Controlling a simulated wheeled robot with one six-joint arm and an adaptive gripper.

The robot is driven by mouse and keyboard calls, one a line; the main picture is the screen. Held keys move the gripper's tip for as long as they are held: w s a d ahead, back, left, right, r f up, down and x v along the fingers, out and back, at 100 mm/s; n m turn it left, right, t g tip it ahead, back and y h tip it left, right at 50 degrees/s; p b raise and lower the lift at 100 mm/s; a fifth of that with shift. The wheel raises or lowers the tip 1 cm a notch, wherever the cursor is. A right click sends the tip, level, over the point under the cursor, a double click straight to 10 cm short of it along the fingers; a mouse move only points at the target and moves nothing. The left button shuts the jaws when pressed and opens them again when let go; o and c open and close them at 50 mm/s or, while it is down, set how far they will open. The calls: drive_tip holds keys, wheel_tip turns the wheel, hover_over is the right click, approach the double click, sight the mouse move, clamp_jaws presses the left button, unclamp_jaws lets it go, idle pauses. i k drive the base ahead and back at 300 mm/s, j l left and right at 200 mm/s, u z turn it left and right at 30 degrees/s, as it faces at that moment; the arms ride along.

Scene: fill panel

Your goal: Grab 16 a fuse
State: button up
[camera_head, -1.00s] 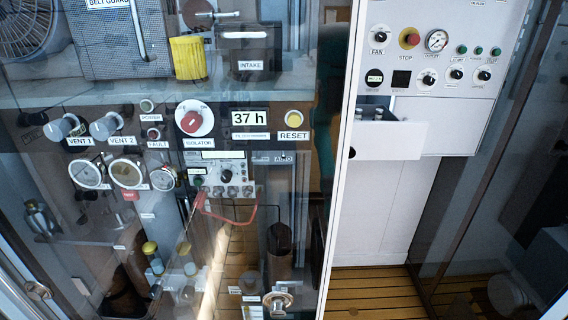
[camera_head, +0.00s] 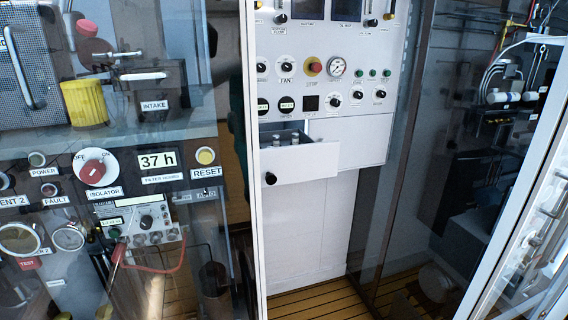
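A white drawer (camera_head: 300,161) stands pulled out of the white control panel (camera_head: 350,140), right of the middle of the head view. Several small cylinders with pale metallic tops (camera_head: 295,138) stand inside the open drawer. They may be fuses, but they are too small for me to read any rating. The drawer's front wall hides their lower parts. My gripper does not show in this view.
A glass-fronted cabinet on the left holds a red isolator knob (camera_head: 93,172), a 37 h display (camera_head: 158,160) and a yellow cup (camera_head: 84,102). A white upright frame edge (camera_head: 250,200) stands left of the drawer. Slatted wooden floor (camera_head: 330,297) shows below.

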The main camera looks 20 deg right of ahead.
sight(295, 136)
drive_tip(key=i+l+u, duration=0.1)
drive_tip(key=i+l, duration=0.35)
drive_tip(key=l, duration=0.2)
drive_tip(key=i+l+u, duration=0.15)
drive_tip(key=i+l, duration=0.25)
drive_tip(key=l, duration=0.25)
drive_tip(key=i+l+u, duration=0.15)
drive_tip(key=l, duration=0.2)
drive_tip(key=i+l+u, duration=0.1)
drive_tip(key=i+l, duration=0.15)
drive_tip(key=i, duration=0.25)
